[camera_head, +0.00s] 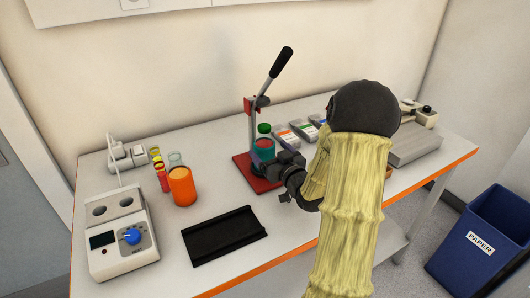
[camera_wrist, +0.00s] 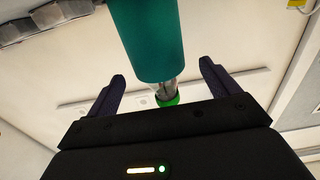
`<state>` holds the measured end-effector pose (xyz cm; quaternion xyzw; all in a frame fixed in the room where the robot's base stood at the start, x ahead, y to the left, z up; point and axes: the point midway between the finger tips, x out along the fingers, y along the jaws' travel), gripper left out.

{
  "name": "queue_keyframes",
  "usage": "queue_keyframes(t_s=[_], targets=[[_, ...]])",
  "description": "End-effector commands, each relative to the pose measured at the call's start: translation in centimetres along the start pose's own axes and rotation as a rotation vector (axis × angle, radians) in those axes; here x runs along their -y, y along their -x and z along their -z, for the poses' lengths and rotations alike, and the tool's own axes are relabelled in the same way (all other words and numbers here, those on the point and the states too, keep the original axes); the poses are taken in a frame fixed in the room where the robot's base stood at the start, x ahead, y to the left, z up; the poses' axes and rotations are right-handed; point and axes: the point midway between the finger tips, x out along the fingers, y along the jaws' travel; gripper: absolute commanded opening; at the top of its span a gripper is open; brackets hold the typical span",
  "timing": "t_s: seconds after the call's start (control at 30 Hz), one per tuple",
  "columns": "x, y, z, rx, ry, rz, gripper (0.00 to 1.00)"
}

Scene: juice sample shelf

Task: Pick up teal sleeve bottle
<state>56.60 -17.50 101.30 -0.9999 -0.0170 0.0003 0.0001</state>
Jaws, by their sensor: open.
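The teal sleeve bottle (camera_head: 264,148) stands upright on the red base of a lever press in the head view; a green cap shows on top. In the wrist view the bottle (camera_wrist: 148,40) comes down from the top edge, with its clear neck and green cap near the gripper body. My gripper (camera_head: 274,163) is at the bottle's right front side, at the height of its sleeve. In the wrist view my gripper (camera_wrist: 163,72) is open, with one finger on each side of the bottle and gaps between. Part of the bottle's lower side is hidden by my gripper.
The lever press (camera_head: 251,130) rises close behind the bottle. A black tray (camera_head: 223,236), an orange beaker (camera_head: 182,187) and a device with a blue knob (camera_head: 125,235) stand to the left. Labelled boxes (camera_head: 296,130) stand behind. A blue paper bin (camera_head: 480,240) is on the floor.

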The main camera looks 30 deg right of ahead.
Motion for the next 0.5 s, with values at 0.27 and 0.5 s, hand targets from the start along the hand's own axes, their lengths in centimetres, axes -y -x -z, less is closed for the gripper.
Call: queue_keyframes(t_s=[0.27,0.5], targets=[[0.0,-0.8,0.0,0.0,0.0,-0.001,0.87],[0.0,-1.5,0.2,0.0,0.0,0.0,0.87]])
